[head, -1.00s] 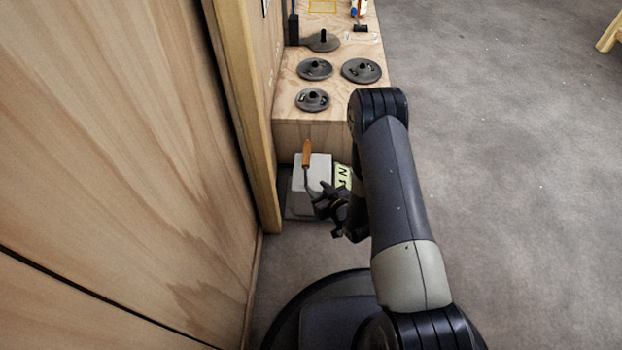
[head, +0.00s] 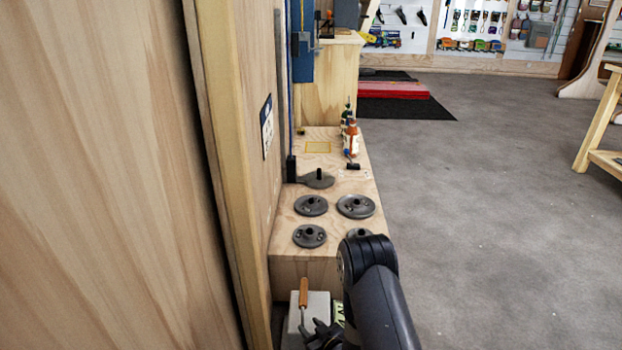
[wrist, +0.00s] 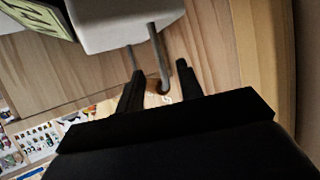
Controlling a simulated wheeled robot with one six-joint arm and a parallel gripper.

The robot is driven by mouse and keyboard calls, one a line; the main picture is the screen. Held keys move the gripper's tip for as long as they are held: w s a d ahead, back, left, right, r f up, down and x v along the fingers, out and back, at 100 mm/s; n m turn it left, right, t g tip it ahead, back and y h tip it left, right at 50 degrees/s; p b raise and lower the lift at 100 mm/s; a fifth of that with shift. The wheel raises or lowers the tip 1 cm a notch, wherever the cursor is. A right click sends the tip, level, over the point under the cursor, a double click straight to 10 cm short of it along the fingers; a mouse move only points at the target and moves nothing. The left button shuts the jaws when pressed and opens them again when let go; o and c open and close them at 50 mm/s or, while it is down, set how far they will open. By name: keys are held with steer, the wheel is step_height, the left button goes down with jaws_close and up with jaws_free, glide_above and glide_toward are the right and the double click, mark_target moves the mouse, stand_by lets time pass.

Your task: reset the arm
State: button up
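My gripper (head: 325,334) is low in the head view, beside a pale grey block at the foot of a plywood box. In the wrist view, the two dark fingers (wrist: 160,70) stand apart, with a gap between them. A grey rod (wrist: 154,50) shows in that gap, and I cannot tell whether it lies between the fingers or beyond them. A tool with an orange-brown handle (head: 303,290) stands upright close to the gripper in the head view; its lower end is hidden. The pale grey block (head: 318,303) also shows in the wrist view (wrist: 120,25).
Several grey discs with hubs (head: 311,205) lie on the plywood box (head: 290,265). Bottles (head: 350,138) stand at its back. A plywood wall (head: 100,180) closes off the left. Open grey floor (head: 480,200) lies to the right, with a wooden stand (head: 600,125) beyond.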

mark_target(303, 317)
steer(key=b+x, duration=0.2)
steer(key=x, duration=0.3)
steer(key=shift+w+a+f, duration=0.2)
steer(key=shift+w, duration=0.1)
steer(key=shift+s+r+p, duration=0.1)
steer(key=shift+r+p, duration=0.45)
steer(key=shift+r, duration=0.1)
steer(key=shift+d+r, duration=0.1)
steer(key=shift+r, duration=0.05)
